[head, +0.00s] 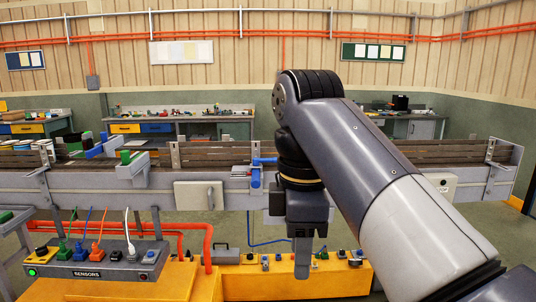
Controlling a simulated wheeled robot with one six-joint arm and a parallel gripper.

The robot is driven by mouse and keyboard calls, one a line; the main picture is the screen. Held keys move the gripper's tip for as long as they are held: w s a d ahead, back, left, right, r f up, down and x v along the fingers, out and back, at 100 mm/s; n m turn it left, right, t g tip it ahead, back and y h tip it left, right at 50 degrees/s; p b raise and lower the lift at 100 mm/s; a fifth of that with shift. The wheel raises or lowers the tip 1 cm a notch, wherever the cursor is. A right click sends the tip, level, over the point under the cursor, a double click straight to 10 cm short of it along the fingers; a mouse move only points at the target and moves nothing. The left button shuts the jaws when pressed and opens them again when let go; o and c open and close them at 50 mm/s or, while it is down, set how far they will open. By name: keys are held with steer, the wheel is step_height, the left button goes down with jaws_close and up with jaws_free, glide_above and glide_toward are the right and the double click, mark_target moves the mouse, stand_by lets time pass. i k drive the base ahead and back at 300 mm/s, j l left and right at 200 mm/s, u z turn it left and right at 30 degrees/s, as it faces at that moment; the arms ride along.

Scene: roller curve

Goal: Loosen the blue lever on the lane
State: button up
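A blue lever (264,161) sticks out at the near rail of the roller lane (225,156), with a blue upright part below it. Its right end is close to my arm, and part of it may be hidden there. My gripper (303,262) points straight down in front of the lane, lower than the lever and to its right. Its fingers overlap as one grey bar, so I cannot tell whether they are apart. I see nothing held at the fingertips. My arm hides the lane to the right of the lever.
A bracket with a green knob (125,157) and other blue parts (97,150) sit on the lane at left. A grey sensor box (95,262) with coloured plugs stands at front left. A yellow bench (240,280) with small fittings lies under my gripper. Orange pipes (190,228) run behind.

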mark_target(256, 161)
steer(key=i, duration=1.25)
steer(key=i+u, duration=0.1)
steer(key=i, duration=1.2)
